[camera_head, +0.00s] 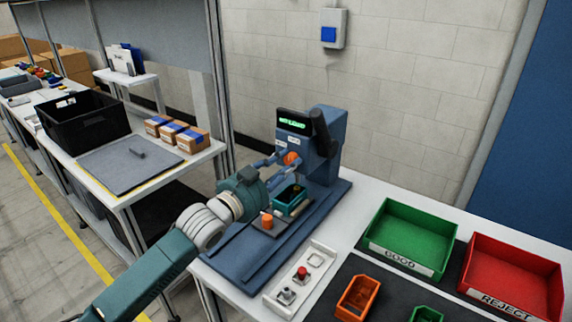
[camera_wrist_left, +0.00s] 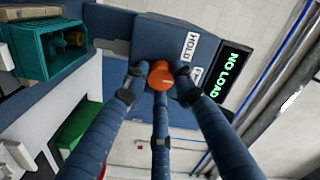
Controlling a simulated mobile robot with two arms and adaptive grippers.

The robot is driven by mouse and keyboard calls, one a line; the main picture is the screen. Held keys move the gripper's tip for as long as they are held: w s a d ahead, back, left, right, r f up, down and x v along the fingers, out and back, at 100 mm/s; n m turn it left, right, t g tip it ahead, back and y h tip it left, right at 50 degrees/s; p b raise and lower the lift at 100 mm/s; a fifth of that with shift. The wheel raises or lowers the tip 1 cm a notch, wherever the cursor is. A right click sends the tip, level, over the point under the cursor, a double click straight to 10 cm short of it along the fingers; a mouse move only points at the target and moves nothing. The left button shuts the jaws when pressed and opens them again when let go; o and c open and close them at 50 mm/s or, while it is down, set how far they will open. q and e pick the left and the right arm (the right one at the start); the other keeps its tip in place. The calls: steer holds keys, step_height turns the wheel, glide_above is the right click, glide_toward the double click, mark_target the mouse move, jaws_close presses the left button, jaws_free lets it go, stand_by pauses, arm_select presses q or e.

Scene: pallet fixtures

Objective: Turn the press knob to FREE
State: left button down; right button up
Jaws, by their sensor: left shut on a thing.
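The press (camera_head: 327,150) is a blue machine with a lit green display (camera_head: 293,122), which reads NO LOAD in the left wrist view (camera_wrist_left: 228,77). Its orange knob (camera_head: 291,158) is on the front face below the display. My left gripper (camera_head: 280,161) has its three fingers closed around the knob, also seen in the left wrist view (camera_wrist_left: 161,76). A HOLD label (camera_wrist_left: 190,46) is beside the knob; a second label (camera_wrist_left: 197,74) is partly hidden by a finger. The knob's pale mark is small, and I cannot tell which label it points to. My right gripper is out of view.
A teal fixture (camera_head: 289,199) and a small orange part (camera_head: 267,221) sit on the press base. A strip with a red button (camera_head: 302,272) lies in front. Green GOOD (camera_head: 412,235) and red REJECT (camera_head: 514,273) bins stand right. A black crate (camera_head: 82,122) is left.

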arm_select(q)
steer(key=shift+a+f, duration=0.15)
steer(key=shift+f, duration=0.45)
steer(key=c, duration=1.4)
jaws_free()
steer(key=shift+c, duration=0.2)
steer(key=shift+w+a+r, duration=0.15)
steer(key=shift+r, duration=0.2)
steer(key=v, duration=1.2)
